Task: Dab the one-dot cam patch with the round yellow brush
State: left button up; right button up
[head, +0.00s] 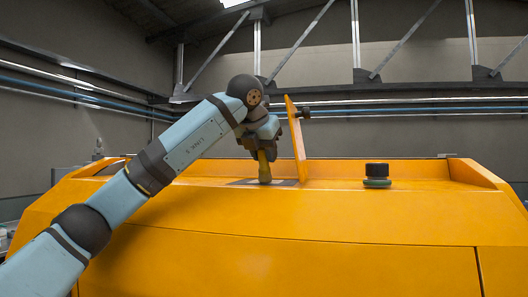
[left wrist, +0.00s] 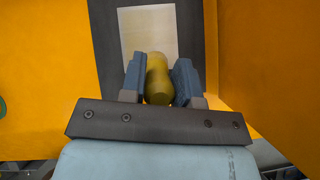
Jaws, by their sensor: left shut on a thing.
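My left gripper (head: 264,148) is shut on the round yellow brush (head: 264,168), which points down at the orange machine's top. In the left wrist view the brush (left wrist: 158,80) sits between the two blue-grey fingers of the left gripper (left wrist: 159,82). Beyond it lies a pale rectangular patch (left wrist: 148,30) on a dark grey panel (left wrist: 105,40). In the head view the dark panel (head: 240,183) shows beside the brush's lower end. No dot marks can be made out on the patch. Whether the brush touches it cannot be told. My right gripper is not in view.
An orange flap (head: 296,140) stands upright just right of the brush, close to my gripper. A black knob with a green ring (head: 377,175) stands farther right on the orange machine (head: 330,205). Raised orange rims edge the top; the surface between flap and knob is clear.

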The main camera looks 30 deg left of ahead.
pick_arm(q)
jog(key=shift+w+a+r+p, duration=0.1)
jog(key=shift+w+a+p, duration=0.05)
jog(key=shift+w+p, duration=0.4)
jog(key=shift+w+a+r+p, duration=0.1)
jog(key=shift+w+p, duration=0.2)
jog(key=shift+w, duration=0.3)
jog(key=shift+w+a+f, duration=0.15)
jog(key=shift+w, duration=0.4)
jog(key=shift+w+a+p, duration=0.2)
jog(key=shift+w+p, duration=0.6)
jog(key=shift+p, duration=0.2)
jog(key=shift+w+a+f+p, duration=0.1)
jog(key=shift+w+a+p, duration=0.05)
jog(key=shift+w, duration=0.4)
jog(key=shift+w+a+p, duration=0.1)
jog(key=shift+w+p, duration=0.05)
jog(key=shift+w, duration=0.35)
jog(key=shift+s, duration=0.1)
notch_tip(320, 180, up, 6)
